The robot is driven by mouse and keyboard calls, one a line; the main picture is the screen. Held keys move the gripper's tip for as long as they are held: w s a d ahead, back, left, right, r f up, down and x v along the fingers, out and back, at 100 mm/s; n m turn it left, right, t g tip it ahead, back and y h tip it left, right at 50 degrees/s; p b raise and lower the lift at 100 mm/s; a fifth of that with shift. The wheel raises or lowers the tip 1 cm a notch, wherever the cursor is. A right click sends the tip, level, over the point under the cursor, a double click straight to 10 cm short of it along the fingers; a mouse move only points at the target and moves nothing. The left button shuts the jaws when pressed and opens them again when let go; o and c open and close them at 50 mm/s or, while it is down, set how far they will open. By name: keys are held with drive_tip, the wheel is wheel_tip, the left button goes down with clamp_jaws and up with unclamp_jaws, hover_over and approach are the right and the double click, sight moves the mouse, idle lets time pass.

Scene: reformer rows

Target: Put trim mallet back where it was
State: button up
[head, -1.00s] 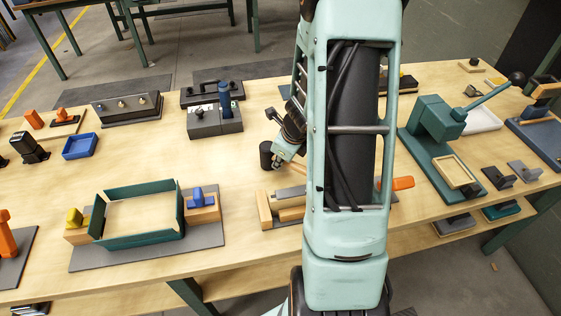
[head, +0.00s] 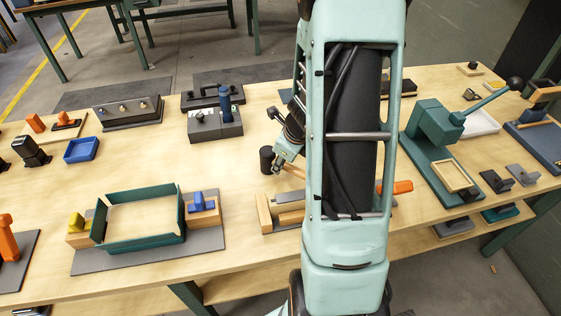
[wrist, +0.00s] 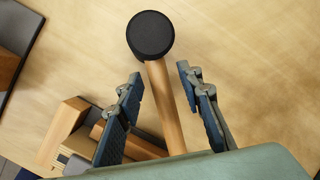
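The trim mallet has a black cylindrical head (head: 266,159) and a pale wooden handle, and it is at the middle of the bench in the head view. In the wrist view its round head (wrist: 151,36) is ahead of the fingertips, and its handle (wrist: 165,105) runs back between the fingers. My gripper (wrist: 159,74) is open, one finger on each side of the handle, with gaps showing on both sides. In the head view my gripper (head: 281,160) is just right of the mallet head, and my arm hides part of the handle.
A wooden fixture (head: 265,213) is close in front of the mallet. A green-walled tray (head: 140,242) stands front left, and a grey block with a blue post (head: 215,127) stands behind. A green lever press (head: 435,125) is to the right. Bare bench lies left of the mallet.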

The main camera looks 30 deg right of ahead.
drive_tip(key=p+v, duration=0.3)
drive_tip(key=v, duration=0.6)
drive_tip(key=shift+r, duration=0.25)
drive_tip(key=shift+s, duration=0.1)
